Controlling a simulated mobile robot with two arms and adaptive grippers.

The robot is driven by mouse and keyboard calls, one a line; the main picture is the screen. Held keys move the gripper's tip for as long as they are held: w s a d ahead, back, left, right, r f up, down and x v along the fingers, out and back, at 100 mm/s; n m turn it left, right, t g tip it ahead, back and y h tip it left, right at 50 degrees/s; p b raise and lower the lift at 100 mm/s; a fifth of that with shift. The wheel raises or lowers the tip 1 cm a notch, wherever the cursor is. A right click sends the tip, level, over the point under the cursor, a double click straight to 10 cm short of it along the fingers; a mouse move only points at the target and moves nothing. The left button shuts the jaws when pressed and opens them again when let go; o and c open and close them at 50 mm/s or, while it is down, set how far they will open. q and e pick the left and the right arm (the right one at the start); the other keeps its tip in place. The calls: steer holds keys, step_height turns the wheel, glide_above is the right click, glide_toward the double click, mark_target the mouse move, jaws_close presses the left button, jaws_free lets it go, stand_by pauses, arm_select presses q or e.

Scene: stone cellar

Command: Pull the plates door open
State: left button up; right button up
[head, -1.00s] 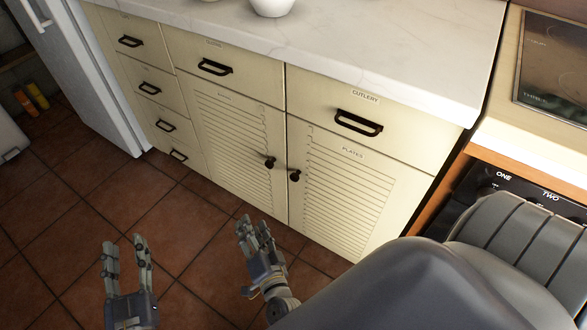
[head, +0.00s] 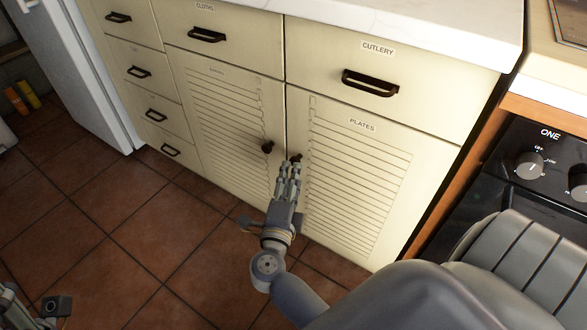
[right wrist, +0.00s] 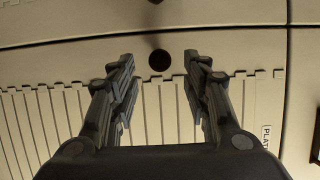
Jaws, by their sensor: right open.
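The cream slatted plates door (head: 362,180) is labelled PLATES and looks shut, flush with the cabinet front. My right gripper (head: 289,170) is at the knob, reaching up from below. In the right wrist view the fingers are open, and the knob (right wrist: 160,61) shows between and just beyond the fingertips, with no finger seen touching it. Only a part of my left gripper (head: 12,300) shows in the bottom left corner; its jaws cannot be made out.
The neighbouring slatted door (head: 225,125) has its own knob (head: 267,147) just left of the plates knob. The cutlery drawer (head: 390,95) is above, shut. An oven (head: 545,165) stands at right, a white fridge (head: 85,70) at left. The tiled floor (head: 130,240) is clear.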

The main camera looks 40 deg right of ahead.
steer(key=shift+b+x, duration=0.4)
steer(key=shift+x, duration=1.95)
steer(key=shift+c, duration=0.3)
jaws_close()
